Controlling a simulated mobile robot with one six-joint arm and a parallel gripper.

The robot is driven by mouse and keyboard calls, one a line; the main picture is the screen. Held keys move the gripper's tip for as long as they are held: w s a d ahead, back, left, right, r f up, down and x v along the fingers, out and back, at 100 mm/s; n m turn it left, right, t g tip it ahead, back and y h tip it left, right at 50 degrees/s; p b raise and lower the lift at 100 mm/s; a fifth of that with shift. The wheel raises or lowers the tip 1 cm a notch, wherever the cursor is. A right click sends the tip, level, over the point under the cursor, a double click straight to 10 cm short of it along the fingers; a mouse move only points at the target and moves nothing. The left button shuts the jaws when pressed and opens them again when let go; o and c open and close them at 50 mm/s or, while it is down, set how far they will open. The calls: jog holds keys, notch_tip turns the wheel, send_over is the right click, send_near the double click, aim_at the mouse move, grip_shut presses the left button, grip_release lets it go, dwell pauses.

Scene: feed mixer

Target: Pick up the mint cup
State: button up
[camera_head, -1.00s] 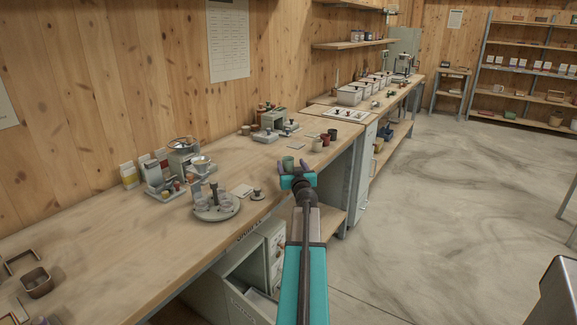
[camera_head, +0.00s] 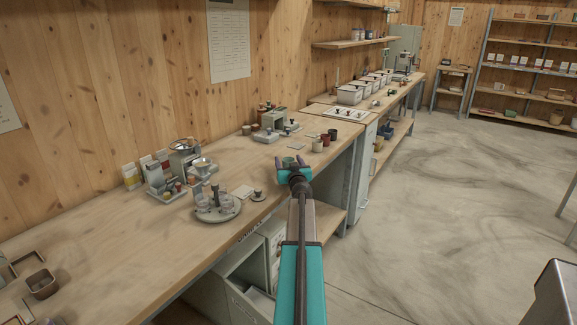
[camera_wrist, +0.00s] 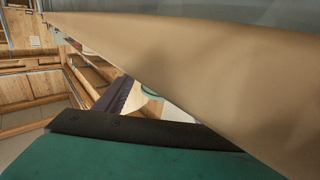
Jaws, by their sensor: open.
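The mint cup (camera_head: 289,161) stands on the wooden bench near its front edge, small and partly hidden by my gripper in the head view. My gripper (camera_head: 290,164), with purple fingers and a teal body, is open. Its fingers appear to either side of the cup from this angle; I cannot tell whether they touch it. In the wrist view, a pale mint piece of the cup (camera_wrist: 151,91) shows beside a purple finger. A broad tan surface hides much of that view.
A dark red cup (camera_head: 317,145) and other small cups stand just beyond. A round carousel with jars (camera_head: 217,212) and a small white card (camera_head: 243,191) are to the left. A grey device (camera_head: 282,119) stands behind. The bench (camera_head: 120,235) has bare room at front left.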

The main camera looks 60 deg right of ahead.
dwell(0.4)
jog(key=c, duration=1.1)
jog(key=shift+c, duration=0.2)
jog(key=shift+r, duration=1.65)
jog(key=s+d+r+b+v, duration=0.1)
jog(key=b+v, duration=0.2)
jog(key=v, duration=1.3)
jog(key=shift+r, duration=0.35)
jog(key=shift+s+d, duration=0.1)
